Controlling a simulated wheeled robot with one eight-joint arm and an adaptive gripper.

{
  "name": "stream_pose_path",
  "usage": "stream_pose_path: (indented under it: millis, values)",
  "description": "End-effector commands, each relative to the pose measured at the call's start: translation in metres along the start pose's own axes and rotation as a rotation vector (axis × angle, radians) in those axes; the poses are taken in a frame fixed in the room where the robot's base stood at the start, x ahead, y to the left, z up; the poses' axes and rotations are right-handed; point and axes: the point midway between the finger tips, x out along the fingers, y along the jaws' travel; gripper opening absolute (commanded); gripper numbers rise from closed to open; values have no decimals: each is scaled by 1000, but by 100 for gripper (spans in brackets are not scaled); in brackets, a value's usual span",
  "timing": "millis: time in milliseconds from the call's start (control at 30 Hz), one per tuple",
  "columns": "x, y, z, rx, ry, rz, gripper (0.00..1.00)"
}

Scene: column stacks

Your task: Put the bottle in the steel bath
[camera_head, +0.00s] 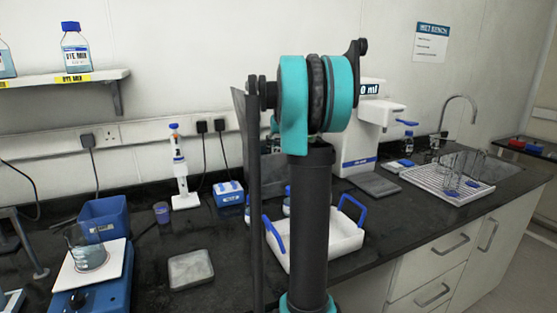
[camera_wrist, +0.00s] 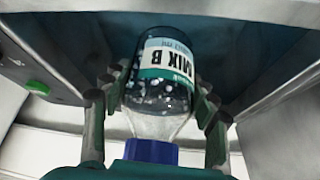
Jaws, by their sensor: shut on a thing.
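The bottle (camera_wrist: 160,98) is clear with a blue cap, a white-and-green "MIX B" label and bubbly contents. In the wrist view my gripper (camera_wrist: 158,84) is shut on it, with fingers on both sides of its body and the cap towards the camera. Around it are dark blue inner surfaces and grey metal walls (camera_wrist: 285,125), which look like the steel bath. I cannot tell whether the bottle touches its floor. In the head view my arm hides the gripper, the bottle and most of that spot.
A white tray with blue handles (camera_head: 342,237) stands just behind my arm. A shallow grey dish (camera_head: 190,268) and a stirrer with a beaker (camera_head: 88,250) are to the left. A drying rack (camera_head: 447,182) is at the right. A shelf (camera_head: 60,80) holds other bottles.

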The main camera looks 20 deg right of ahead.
Motion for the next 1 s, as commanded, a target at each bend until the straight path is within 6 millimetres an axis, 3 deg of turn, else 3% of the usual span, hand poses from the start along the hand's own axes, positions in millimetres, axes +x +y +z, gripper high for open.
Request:
stream_pose_path:
  millis: [500, 900, 933, 1000]
  values:
    - [44, 0, 24, 0, 1, 0, 12]
    - [49, 0, 28, 0, 1, 0, 12]
    - [49, 0, 28, 0, 0, 0, 62]
    - [49, 0, 28, 0, 0, 0, 71]
